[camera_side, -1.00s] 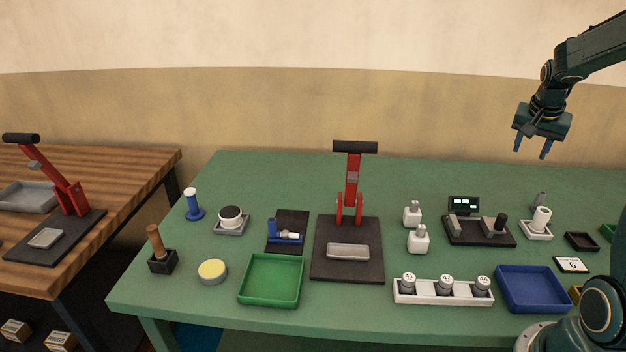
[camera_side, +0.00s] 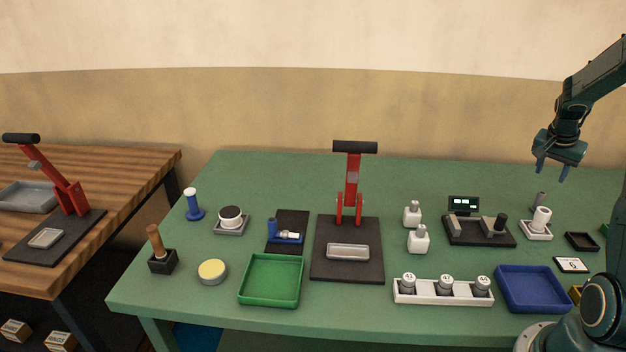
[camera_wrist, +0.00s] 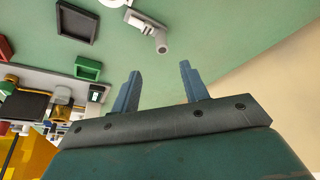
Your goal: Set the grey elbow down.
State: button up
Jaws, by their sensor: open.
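My gripper (camera_side: 551,172) is open and empty, high above the right back of the green table. In the wrist view its two blue fingers (camera_wrist: 160,70) stand apart with nothing between them. A small grey piece (camera_side: 540,198), probably the grey elbow, stands behind a white cylinder (camera_side: 541,217) on a white base. In the wrist view a pale grey angled piece with a round end (camera_wrist: 162,47) lies beyond the fingers, apart from them. I cannot tell its full shape.
A dark device with a display (camera_side: 464,204) stands left of the white cylinder. A black tray (camera_side: 582,241) and a blue tray (camera_side: 531,290) lie nearer the front. A red-levered press (camera_side: 352,185) stands mid-table. The table's back strip is clear.

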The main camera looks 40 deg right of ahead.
aim_at(543, 193)
jog(key=shift+x, duration=2.65)
jog(key=shift+x, duration=2.6)
jog(key=shift+w, duration=0.2)
grip_shut()
